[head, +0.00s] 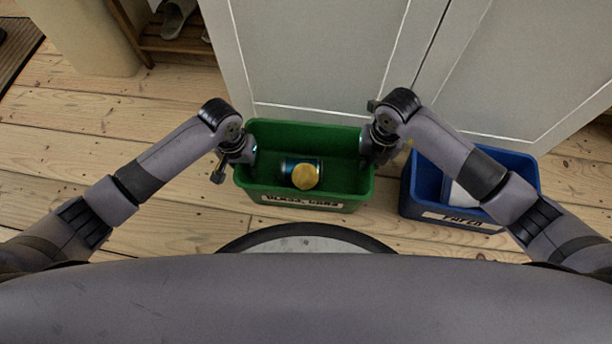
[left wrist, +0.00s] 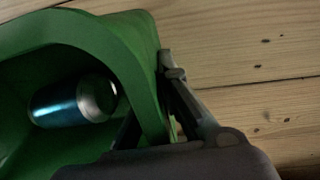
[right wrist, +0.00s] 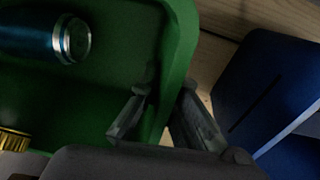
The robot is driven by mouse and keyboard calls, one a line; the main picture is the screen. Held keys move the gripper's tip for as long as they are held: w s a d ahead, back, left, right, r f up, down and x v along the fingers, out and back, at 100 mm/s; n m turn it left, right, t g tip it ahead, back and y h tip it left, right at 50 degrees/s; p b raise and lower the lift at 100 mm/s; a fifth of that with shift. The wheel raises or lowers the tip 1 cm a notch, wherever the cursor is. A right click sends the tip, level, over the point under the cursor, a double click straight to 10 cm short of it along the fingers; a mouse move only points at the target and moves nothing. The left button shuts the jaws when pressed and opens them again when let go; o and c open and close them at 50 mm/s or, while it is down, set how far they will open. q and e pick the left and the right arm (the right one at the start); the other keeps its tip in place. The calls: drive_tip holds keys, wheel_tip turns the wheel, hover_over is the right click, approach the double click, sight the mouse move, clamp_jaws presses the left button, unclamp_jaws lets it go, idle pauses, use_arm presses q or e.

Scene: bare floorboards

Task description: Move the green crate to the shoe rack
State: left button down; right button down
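The green crate (head: 300,134) stands upright in front of the grey cabinet, its label facing me. It holds a blue can (head: 288,166) and a yellow-topped item (head: 305,176). My left gripper (head: 235,155) is at the crate's left end, with one finger inside and one outside the wall, closed on the rim; the wall shows between the fingers (left wrist: 148,95). My right gripper (head: 378,145) grips the right end wall the same way (right wrist: 163,100). Whether the crate's bottom touches the floor is hard to tell. The wooden shoe rack (head: 150,42) shows partly at the upper left, with shoes on it.
A blue crate (head: 412,195) with a paper label and white contents stands close to the right. The grey cabinet (head: 310,60) is right behind the green crate. A beige rounded object (head: 85,40) stands beside the rack. Floorboards (head: 70,140) to the left are clear.

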use_arm(q)
drive_tip(key=shift+r, duration=0.1)
use_arm(e)
drive_tip(key=shift+r, duration=0.1)
